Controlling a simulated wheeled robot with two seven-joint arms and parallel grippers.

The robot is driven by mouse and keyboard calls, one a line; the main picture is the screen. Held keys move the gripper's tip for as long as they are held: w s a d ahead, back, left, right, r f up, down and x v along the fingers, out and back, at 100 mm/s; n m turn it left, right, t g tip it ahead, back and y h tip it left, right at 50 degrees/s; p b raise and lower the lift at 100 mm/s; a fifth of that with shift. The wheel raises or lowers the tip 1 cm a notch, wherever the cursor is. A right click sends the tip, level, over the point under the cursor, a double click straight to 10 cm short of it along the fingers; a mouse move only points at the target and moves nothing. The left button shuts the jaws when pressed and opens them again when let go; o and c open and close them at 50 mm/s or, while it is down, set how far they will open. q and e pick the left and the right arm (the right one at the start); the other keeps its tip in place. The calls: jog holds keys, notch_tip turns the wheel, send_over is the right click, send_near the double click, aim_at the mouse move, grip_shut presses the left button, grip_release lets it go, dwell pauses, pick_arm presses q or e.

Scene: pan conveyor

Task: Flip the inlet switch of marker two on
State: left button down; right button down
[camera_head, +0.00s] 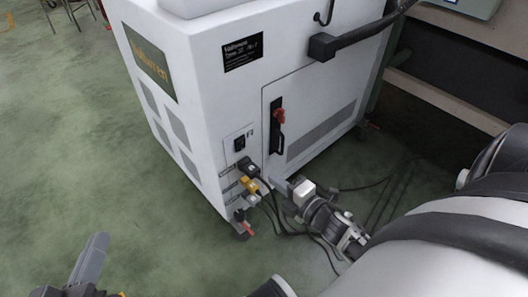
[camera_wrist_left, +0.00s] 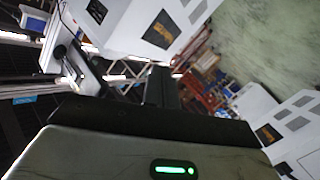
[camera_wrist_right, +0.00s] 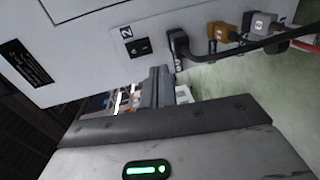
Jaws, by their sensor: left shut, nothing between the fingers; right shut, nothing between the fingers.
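The white cabinet (camera_head: 225,95) carries a small black inlet switch (camera_head: 239,145) on a light plate near its front corner. In the right wrist view the switch (camera_wrist_right: 138,47) sits just below the marker "2" (camera_wrist_right: 126,32). Which way the switch is set cannot be told. My right gripper (camera_head: 277,183) is shut and empty, low in front of the cabinet, to the right of and below the switch. Its fingers (camera_wrist_right: 157,82) appear below the switch in the right wrist view. My left gripper (camera_head: 100,240) is shut and empty at the lower left, away from the cabinet.
Black, yellow and grey plugs (camera_head: 250,184) with cables stick out below the switch. A door handle with a red part (camera_head: 278,120) is to the right of the switch. A thick black cable (camera_head: 350,38) enters above. Loose cables lie on the green floor (camera_head: 60,160), open at left.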

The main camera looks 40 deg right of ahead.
jog(key=shift+s+d+f, duration=0.15)
jog(key=shift+s, duration=1.3)
